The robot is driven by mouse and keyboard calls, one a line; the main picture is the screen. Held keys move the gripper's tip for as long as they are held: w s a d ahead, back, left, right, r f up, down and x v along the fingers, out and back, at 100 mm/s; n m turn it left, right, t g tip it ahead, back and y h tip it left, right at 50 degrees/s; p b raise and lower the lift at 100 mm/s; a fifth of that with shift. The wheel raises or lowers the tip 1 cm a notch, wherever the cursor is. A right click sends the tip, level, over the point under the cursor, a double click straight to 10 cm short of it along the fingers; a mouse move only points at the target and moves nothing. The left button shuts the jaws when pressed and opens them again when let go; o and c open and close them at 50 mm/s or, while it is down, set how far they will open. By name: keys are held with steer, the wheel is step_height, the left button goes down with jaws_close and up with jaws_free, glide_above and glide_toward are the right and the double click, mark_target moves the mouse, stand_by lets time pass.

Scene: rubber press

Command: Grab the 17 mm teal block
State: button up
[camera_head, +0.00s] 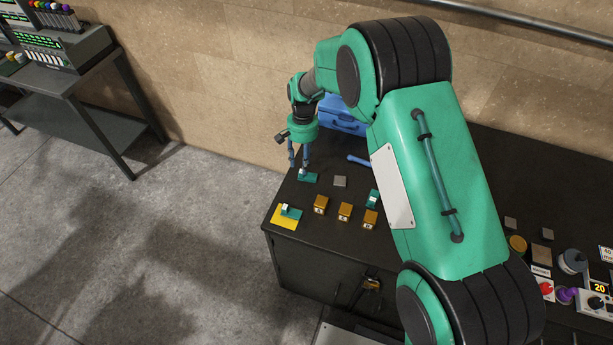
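Three small teal pieces with white parts show on the dark bench. One teal piece (308,178) lies under my gripper, another teal piece (292,212) is on a yellow pad (283,222), and a third teal piece (373,197) is beside my arm. No size marking is readable, so I cannot tell which is 17 mm. My gripper (298,168) points down at the bench's left end, its two blue fingers apart. The right fingertip is by the white part of the nearest teal piece; whether they touch is unclear.
Three orange-brown blocks, one of them the middle block (344,211), stand in a row. A grey square (340,181) lies behind them. A blue case (343,117) and a blue handle (359,160) are behind. My arm hides the bench's middle. Controls and jars stand at right.

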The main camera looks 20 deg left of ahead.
mark_target(310, 177)
steer(key=shift+s+f, duration=0.15)
steer(key=shift+f, duration=0.65)
steer(key=shift+s+f, duration=0.1)
steer(key=shift+f, duration=0.7)
jaws_close()
